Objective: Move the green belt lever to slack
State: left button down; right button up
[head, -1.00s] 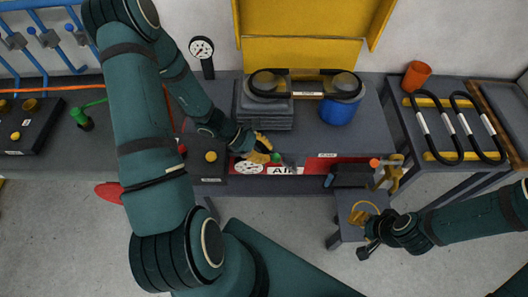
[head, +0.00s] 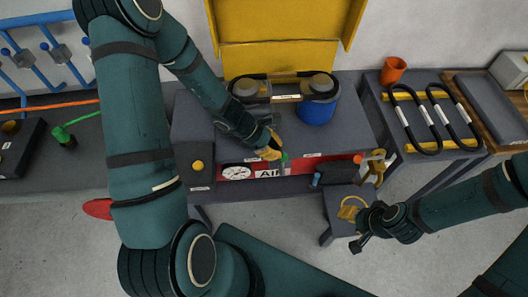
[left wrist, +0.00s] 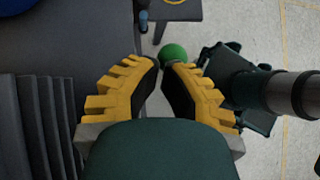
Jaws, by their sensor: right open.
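The green ball knob of the lever (head: 284,156) shows at the front edge of the grey bench, above the red panel marked AIR. My left gripper (head: 272,151) is right at the knob. In the left wrist view the knob (left wrist: 173,52) lies at the tips of the yellow fingers (left wrist: 163,67), which cover its lower edge. A gap shows between the fingers, but I cannot tell whether the tips clasp the knob. The lever's stem is mostly hidden. My right gripper (head: 364,228) is open and empty, low at the right, by the small grey stand.
A blue drum (head: 318,110) and a strapped coil assembly stand on the bench. A white dial (head: 237,172) and a box with a yellow button (head: 197,165) are left of the lever. An orange-tipped yellow handle (head: 374,165) stands right. Another green lever (head: 64,136) is far left.

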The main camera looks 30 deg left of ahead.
pick_arm(q)
jog(key=w+d+y+p, duration=0.1)
jog(key=w+d+p, duration=0.1)
jog(key=w+d, duration=0.2)
jog(key=shift+d+f+g, duration=0.3)
jog(key=shift+d+f, duration=0.1)
jog(key=shift+d, duration=1)
pick_arm(e)
jog(key=shift+r, duration=1.15)
pick_arm(q)
jog(key=shift+w, duration=0.1)
pick_arm(e)
jog(key=shift+r, duration=0.1)
